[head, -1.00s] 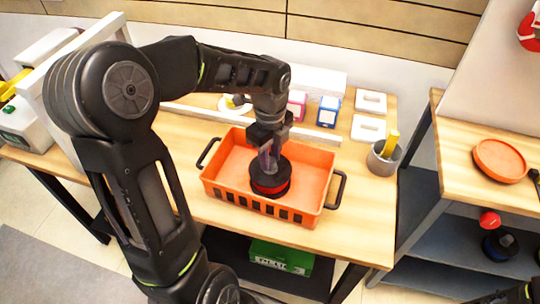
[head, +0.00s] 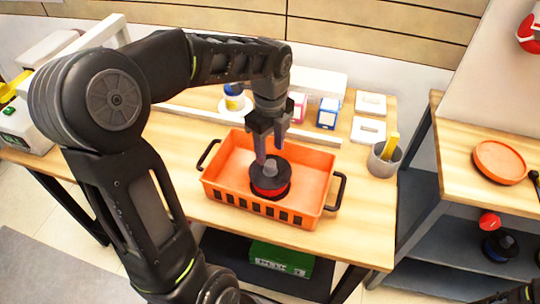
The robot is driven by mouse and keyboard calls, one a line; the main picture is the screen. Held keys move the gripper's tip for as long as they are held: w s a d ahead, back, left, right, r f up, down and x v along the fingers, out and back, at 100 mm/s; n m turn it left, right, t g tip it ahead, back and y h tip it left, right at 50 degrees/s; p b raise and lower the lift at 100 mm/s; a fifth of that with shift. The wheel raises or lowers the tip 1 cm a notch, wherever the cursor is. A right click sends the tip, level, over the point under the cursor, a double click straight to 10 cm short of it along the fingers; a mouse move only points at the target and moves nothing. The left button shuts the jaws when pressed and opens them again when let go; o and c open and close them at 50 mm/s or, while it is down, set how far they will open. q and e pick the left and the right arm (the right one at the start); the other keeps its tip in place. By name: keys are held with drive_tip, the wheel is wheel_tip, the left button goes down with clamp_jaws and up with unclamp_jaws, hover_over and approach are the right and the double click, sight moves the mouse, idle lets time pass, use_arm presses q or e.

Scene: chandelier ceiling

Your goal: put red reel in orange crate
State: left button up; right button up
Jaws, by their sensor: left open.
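The orange crate (head: 311,205) with black side handles stands on the wooden workbench. The red reel (head: 269,185), with black flanges and a grey hub on top, sits inside the crate near its middle. My left gripper (head: 268,155) is open, pointing down just above and around the top of the reel's hub; I cannot tell whether its fingers touch the hub. My right gripper does not show clearly; only a bit of dark arm shows at the bottom right.
A grey cup (head: 383,160) with a yellow-handled tool stands right of the crate. A second table (head: 460,150) at right holds an orange round dish (head: 499,162).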

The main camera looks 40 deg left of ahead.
use_arm(q)
wheel_tip(320, 180, up, 8)
